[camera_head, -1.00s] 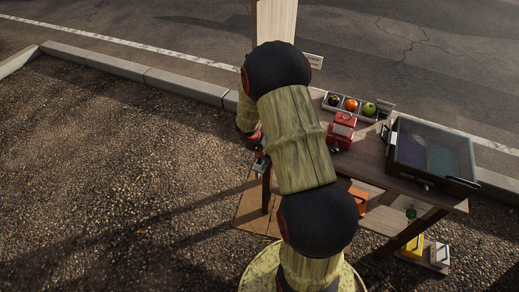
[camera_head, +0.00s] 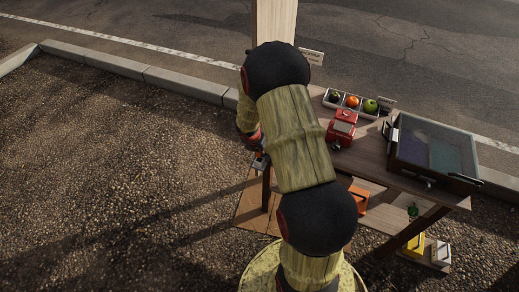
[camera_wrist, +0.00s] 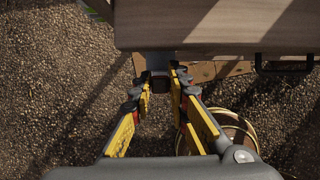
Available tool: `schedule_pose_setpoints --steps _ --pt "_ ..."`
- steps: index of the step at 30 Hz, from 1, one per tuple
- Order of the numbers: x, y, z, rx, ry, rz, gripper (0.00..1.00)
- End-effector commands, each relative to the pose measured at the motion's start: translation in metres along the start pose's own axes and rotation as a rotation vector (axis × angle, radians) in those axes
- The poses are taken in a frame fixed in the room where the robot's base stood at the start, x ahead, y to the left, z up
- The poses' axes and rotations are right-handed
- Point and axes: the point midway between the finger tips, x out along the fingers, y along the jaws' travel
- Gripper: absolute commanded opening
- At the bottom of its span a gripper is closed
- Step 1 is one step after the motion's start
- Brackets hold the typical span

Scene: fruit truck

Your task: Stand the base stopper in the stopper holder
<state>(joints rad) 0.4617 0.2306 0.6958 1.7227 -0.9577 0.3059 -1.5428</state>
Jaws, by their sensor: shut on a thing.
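In the wrist view my gripper (camera_wrist: 160,92) is shut on a small dark and grey piece (camera_wrist: 158,64), which I take for the base stopper. Its far end reaches close to a wooden edge; I cannot tell whether they touch. In the head view my gripper (camera_head: 261,154) is mostly behind my arm, left of the wooden stall, with the grey piece (camera_head: 260,163) just below it. I cannot make out the stopper holder for sure in either view.
The stall's wooden top (camera_head: 372,158) carries a red appliance (camera_head: 341,130), a fruit tray (camera_head: 350,109) and a glass-lidded case (camera_head: 432,150). An orange item (camera_head: 358,201) sits lower down. Yellow (camera_head: 414,245) and white (camera_head: 440,253) items stand lower right. Gravel on the left is clear.

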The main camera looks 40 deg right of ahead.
Motion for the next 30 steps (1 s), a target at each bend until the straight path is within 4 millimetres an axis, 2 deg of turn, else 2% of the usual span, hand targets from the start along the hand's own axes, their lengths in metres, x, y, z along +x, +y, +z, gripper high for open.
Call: schedule_pose_setpoints --steps 26,27,30 --pt "0.019 0.000 -0.008 -0.001 0.000 0.000 0.00" --pt "0.019 0.000 -0.008 -0.001 0.000 0.000 0.18" --pt "0.018 0.000 -0.008 -0.001 0.000 0.000 0.24"
